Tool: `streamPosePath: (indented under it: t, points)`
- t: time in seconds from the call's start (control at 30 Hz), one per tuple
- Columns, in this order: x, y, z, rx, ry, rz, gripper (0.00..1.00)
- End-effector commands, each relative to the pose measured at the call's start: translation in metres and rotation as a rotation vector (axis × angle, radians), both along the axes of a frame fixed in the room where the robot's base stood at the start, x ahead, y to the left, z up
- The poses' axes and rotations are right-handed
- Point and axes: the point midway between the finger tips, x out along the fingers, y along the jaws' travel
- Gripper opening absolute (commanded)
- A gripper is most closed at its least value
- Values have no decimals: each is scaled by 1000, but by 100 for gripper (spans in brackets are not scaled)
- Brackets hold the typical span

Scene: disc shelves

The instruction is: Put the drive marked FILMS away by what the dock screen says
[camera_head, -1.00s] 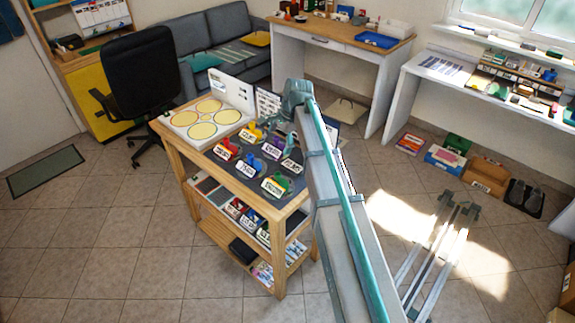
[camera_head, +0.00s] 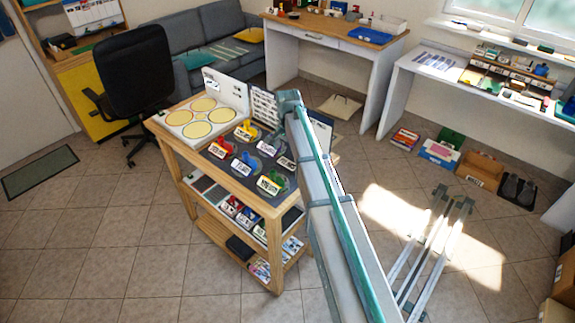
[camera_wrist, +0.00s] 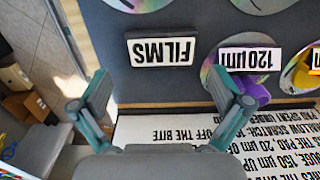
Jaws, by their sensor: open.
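A white plate marked FILMS (camera_wrist: 160,50) lies on the dark cart top in the wrist view, its text upside down. My gripper (camera_wrist: 165,95) is open and empty, its fingers apart on either side below the plate in the picture. To its right is a disc with a plate marked 120 µm (camera_wrist: 248,60) and a purple handle (camera_wrist: 250,88). A white panel with printed lines (camera_wrist: 190,134) is partly hidden by my gripper; its text is only partly legible. In the head view, my arm hides the FILMS plate or it is too small to read.
The wooden cart (camera_head: 258,205) carries several labelled discs with coloured handles and a white board with yellow circles (camera_head: 183,117). An upright printed panel (camera_head: 264,107) stands at its back. A black chair (camera_head: 138,70) is left; desks and floor boxes (camera_head: 480,168) are right.

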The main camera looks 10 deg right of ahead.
Motion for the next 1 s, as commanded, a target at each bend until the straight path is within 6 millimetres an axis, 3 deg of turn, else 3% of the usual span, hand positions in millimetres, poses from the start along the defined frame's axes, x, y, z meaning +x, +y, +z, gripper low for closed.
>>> streamPosePath:
  t: [0.4, 0.67, 1.0]
  points:
    - [2, 1, -43, 0, 1, 0, 100]
    - [2, 1, -48, 1, -1, -1, 100]
    - [2, 1, -47, 1, -1, -1, 47]
